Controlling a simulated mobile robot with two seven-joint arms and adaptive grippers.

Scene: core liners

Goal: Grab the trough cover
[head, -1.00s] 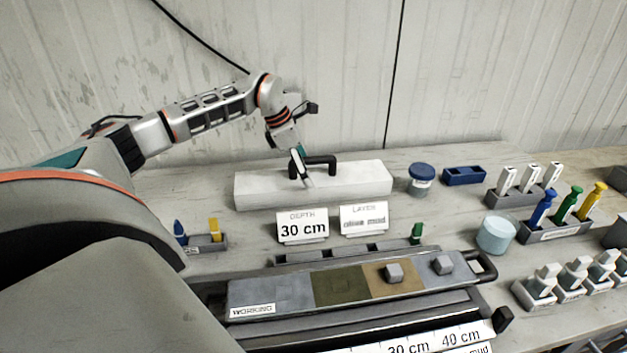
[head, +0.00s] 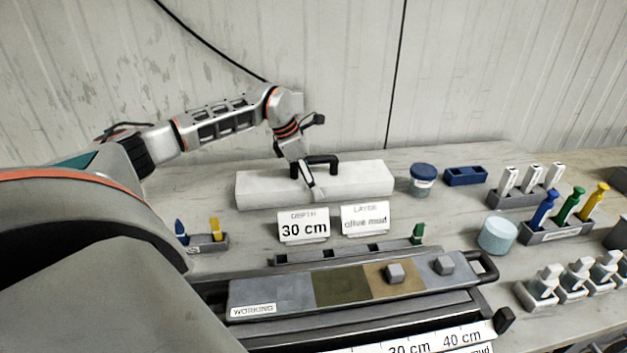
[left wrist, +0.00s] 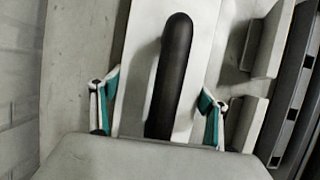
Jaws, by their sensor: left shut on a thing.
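The trough cover (head: 350,183) is a long white block with a black bar handle (head: 322,160) on top, standing at the back of the bench. In the left wrist view the dark handle (left wrist: 172,75) runs lengthwise between my fingers. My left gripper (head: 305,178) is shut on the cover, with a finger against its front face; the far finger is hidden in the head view. In the left wrist view its teal-and-white fingers sit at the two long sides of the white cover (left wrist: 135,70). My right gripper is not in view.
Label cards (head: 303,226) reading "30 cm" and "olive mud" stand in front of the cover. The working trough (head: 340,288) with coloured sections lies nearer. A blue-lidded jar (head: 422,180), a blue holder (head: 465,176) and racks of coloured tools (head: 555,230) stand to the right.

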